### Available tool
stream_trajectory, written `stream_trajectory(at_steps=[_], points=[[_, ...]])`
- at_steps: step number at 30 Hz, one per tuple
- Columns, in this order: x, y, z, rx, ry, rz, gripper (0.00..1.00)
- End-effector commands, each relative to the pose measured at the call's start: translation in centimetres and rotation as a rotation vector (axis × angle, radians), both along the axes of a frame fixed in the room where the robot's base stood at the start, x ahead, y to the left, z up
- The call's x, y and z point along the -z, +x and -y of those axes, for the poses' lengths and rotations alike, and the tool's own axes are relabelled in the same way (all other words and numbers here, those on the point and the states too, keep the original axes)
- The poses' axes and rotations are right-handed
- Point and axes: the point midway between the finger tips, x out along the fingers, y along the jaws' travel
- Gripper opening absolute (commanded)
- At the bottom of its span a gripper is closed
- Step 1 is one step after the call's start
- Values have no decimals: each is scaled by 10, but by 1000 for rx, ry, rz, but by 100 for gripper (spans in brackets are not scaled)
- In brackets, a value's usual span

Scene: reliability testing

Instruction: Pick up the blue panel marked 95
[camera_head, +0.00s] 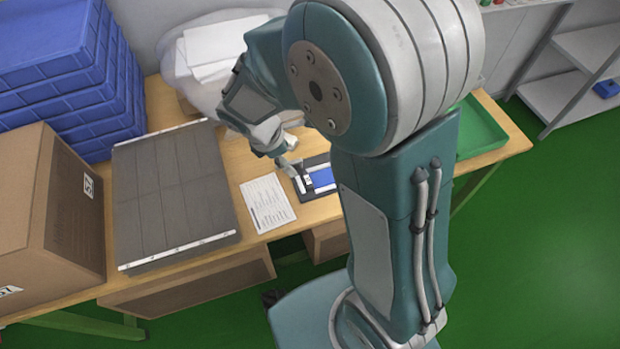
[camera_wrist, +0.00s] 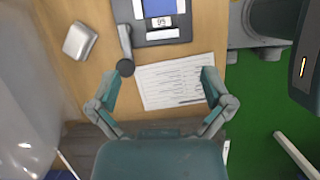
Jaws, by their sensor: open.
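The blue panel (camera_head: 322,178) lies on a dark base (camera_head: 304,193) near the table's front edge, partly hidden by my arm in the head view. In the wrist view the panel (camera_wrist: 158,7) is cut off by the top edge. A small white label with dark digits (camera_wrist: 161,22) sits beside it; the digits appear upside down. My gripper (camera_wrist: 160,84) is open and empty, its two fingers spread wide over a printed sheet (camera_wrist: 180,72). In the wrist view the panel is beyond the fingertips.
A small whitish block (camera_wrist: 80,40) lies left. Blue crates (camera_head: 60,75), a cardboard box (camera_head: 45,210) and a grey slatted panel (camera_head: 170,195) fill the table's left. A green tray (camera_head: 482,130) is right.

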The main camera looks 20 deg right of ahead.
Motion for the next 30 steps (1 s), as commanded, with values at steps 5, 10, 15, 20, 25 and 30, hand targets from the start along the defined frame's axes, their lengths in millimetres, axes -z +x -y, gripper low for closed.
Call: stream_trajectory(at_steps=[5,10,15,20,25,30], points=[[16,3,-2,-69,-23,-40,100],[40,2,8,-67,-23,-44,100],[60,2,17,-65,-23,-41,100],[71,2,23,-65,-22,-41,100],[95,-1,37,-64,-22,-43,100],[110,0,42,-65,-21,-39,100]])
